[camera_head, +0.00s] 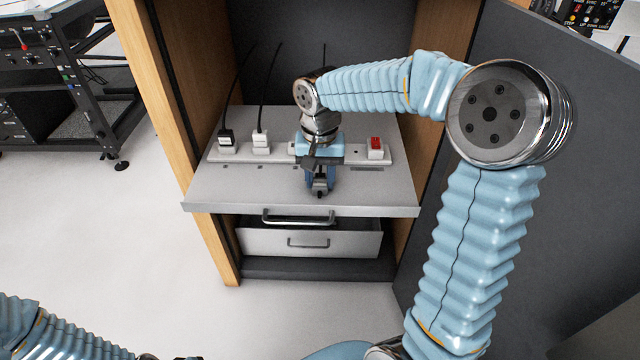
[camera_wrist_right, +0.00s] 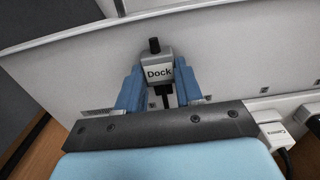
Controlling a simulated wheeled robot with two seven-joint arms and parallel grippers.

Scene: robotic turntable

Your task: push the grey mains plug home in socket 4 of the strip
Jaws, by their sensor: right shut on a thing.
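The pale socket strip (camera_head: 352,155) runs across the grey shelf of the cabinet. My right gripper (camera_head: 319,180) points down over the strip's right-hand half, with its fingertips toward the shelf's front edge. In the right wrist view its two blue fingers (camera_wrist_right: 160,92) are shut on the grey plug (camera_wrist_right: 158,73), which has a "Dock" label and a black stub. In the head view the gripper hides most of the plug and the strip under it. The plug's pins and socket 4 are hidden, so I cannot tell how they line up.
A black plug (camera_head: 227,142) and a white plug (camera_head: 261,142) with cables sit on the strip to the left. A red switch (camera_head: 375,145) is at its right end. Wooden cabinet sides and the dark door (camera_head: 560,210) flank the shelf (camera_head: 235,190). A drawer (camera_head: 345,243) is below.

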